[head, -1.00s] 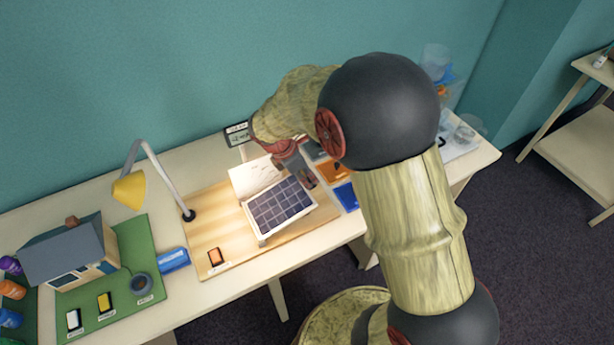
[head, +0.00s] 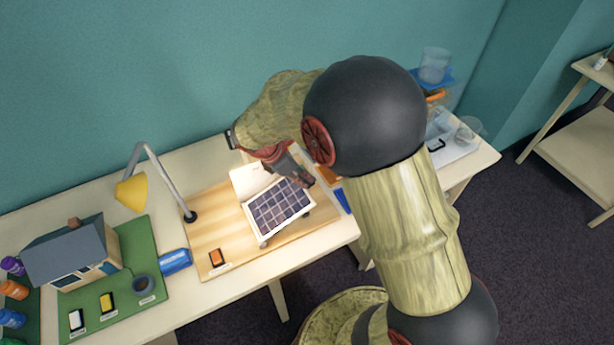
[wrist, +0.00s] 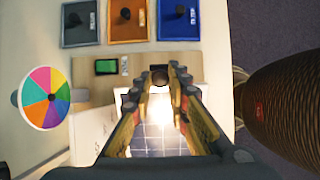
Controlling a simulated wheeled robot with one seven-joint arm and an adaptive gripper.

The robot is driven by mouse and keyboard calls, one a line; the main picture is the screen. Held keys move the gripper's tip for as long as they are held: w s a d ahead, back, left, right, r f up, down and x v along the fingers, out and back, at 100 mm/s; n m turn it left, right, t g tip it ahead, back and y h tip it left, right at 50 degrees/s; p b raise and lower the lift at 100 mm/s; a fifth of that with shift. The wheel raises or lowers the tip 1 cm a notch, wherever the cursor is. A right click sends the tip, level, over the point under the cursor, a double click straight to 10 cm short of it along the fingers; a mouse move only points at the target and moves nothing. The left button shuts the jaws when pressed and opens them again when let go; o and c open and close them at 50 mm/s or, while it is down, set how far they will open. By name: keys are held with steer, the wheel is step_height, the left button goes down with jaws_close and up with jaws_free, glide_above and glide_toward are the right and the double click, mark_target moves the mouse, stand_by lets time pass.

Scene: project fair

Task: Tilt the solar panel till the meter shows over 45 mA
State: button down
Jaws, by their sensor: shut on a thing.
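The solar panel (head: 279,208), dark cells in a white frame, sits tilted on the wooden board (head: 215,222) in the head view. In the wrist view its cells (wrist: 152,140) show between my fingers with a bright glare. My gripper (head: 303,180) is at the panel's far right edge. In the wrist view my gripper (wrist: 158,78) is closed around a small dark part at that edge; its exact shape is hard to see. The meter (head: 231,139) is mostly hidden behind my arm, so its reading cannot be seen. The yellow lamp (head: 131,192) stands left of the panel.
A model house (head: 72,254) stands on a green mat at left. The wrist view shows a colour wheel (wrist: 45,97), a green switch (wrist: 106,67) and coloured trays, including a blue one (wrist: 178,20).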

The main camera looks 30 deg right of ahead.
steer(key=shift+a+r+h+p, duration=0.35)
steer(key=shift+a+r+h, duration=0.35)
steer(key=shift+a+r, duration=0.2)
steer(key=shift+d, duration=0.1)
steer(key=c, duration=1.7)
jaws_free()
steer(key=shift+r, duration=0.1)
steer(key=v, duration=1.2)
